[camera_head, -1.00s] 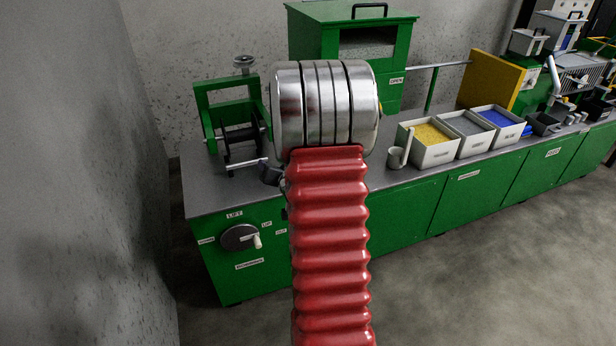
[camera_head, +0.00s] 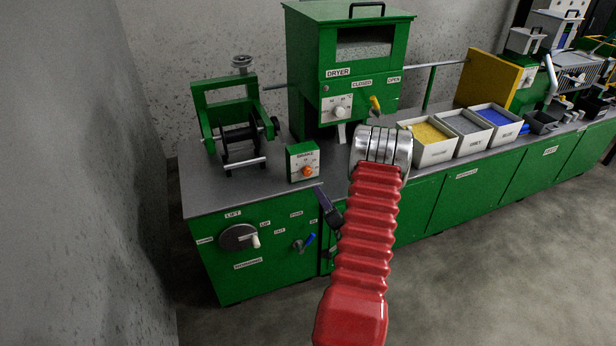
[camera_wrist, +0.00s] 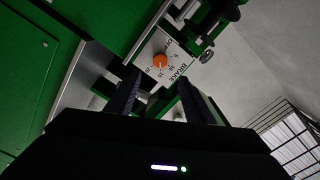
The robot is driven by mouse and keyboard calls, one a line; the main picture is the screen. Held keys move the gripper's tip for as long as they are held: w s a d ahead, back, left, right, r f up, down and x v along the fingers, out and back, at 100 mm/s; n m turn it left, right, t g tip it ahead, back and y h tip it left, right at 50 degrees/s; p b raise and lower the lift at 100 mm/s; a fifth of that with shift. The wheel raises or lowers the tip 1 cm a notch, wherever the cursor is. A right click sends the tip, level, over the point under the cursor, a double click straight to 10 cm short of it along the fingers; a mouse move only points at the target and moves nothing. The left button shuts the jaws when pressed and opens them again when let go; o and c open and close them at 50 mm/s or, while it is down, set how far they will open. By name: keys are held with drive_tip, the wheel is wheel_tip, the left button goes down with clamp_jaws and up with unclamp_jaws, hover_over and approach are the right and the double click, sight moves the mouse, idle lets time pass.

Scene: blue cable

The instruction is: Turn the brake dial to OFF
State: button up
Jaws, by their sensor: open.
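The brake dial (camera_head: 307,171) is an orange knob on the pale face of a small green box (camera_head: 303,150) at the bench's front edge, beside the spool stand. In the wrist view the orange dial (camera_wrist: 160,61) lies beyond my fingers, with BRAKE and several numbers printed on its face plate. I cannot clearly tell which mark it points to. My gripper (camera_wrist: 158,92) is open, its two dark fingers apart with nothing between them. In the head view my gripper (camera_head: 326,204) is below and right of the dial, in front of the bench, apart from it.
A green spool stand (camera_head: 236,125) is behind left of the brake box. The green dryer (camera_head: 345,70) stands behind right. A lift crank (camera_head: 240,237) and a blue-handled lever (camera_head: 307,242) sit on the bench front. White bins (camera_head: 430,152) stand right. The floor ahead is clear.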

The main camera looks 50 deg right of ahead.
sight(308, 174)
idle(0.3)
drive_tip(key=x, duration=1.4)
drive_tip(key=shift+c, duration=0.3)
drive_tip(key=shift+s, duration=0.1)
drive_tip(key=c, duration=0.9)
drive_tip(key=shift+a, duration=0.25)
drive_tip(key=shift+c, duration=0.4)
drive_tip(key=shift+d, duration=0.15)
drive_tip(key=shift+r, duration=0.1)
